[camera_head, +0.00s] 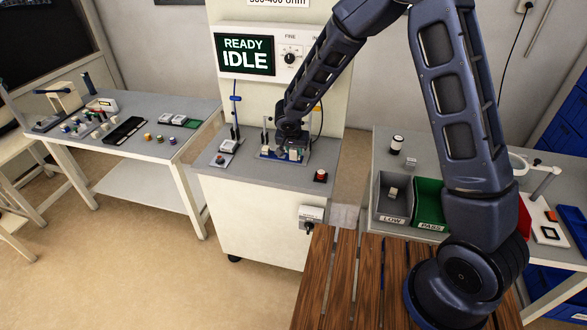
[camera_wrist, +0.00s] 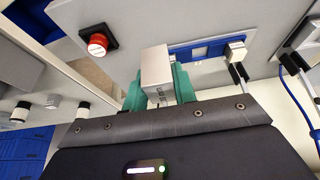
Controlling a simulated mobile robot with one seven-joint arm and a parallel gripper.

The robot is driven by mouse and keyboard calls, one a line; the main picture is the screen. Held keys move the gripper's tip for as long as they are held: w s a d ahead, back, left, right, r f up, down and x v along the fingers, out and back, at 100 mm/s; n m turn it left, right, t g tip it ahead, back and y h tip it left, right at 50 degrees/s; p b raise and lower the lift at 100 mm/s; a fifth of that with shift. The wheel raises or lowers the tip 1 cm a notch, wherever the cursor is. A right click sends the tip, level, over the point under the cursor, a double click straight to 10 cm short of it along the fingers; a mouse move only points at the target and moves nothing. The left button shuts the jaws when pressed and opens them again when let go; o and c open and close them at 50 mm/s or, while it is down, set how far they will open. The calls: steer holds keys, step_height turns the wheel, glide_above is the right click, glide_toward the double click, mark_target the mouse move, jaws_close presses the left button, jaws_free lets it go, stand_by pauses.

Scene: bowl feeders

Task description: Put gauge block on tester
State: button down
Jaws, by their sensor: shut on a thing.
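The gauge block (camera_wrist: 156,68), a pale grey block with small dark lettering on its near face, is between the green fingers of my gripper (camera_wrist: 158,88) in the wrist view. My gripper is shut on it. In the head view my gripper (camera_head: 293,150) is low over the tester's top (camera_head: 225,178), below the screen (camera_head: 245,56) reading "READY IDLE". A blue plate (camera_wrist: 200,52) lies beside the held block in the wrist view, with a small white block-like piece (camera_wrist: 236,50) at its end. I cannot tell whether the gauge block touches the surface.
A red button (camera_head: 320,175) stands on the tester's right; it also shows in the wrist view (camera_wrist: 97,45). A grey LOW bin (camera_head: 390,217) and green PASS bin (camera_head: 429,222) are on the right table. The left table (camera_head: 150,150) holds several small parts.

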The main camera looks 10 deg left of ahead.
step_height(320, 180, down, 9)
steer(key=shift+f, duration=0.15)
stand_by(0.4)
steer(key=shift+f, duration=0.15)
steer(key=c, duration=1.1)
jaws_free()
steer(key=shift+r, duration=0.2)
steer(key=v, duration=1.2)
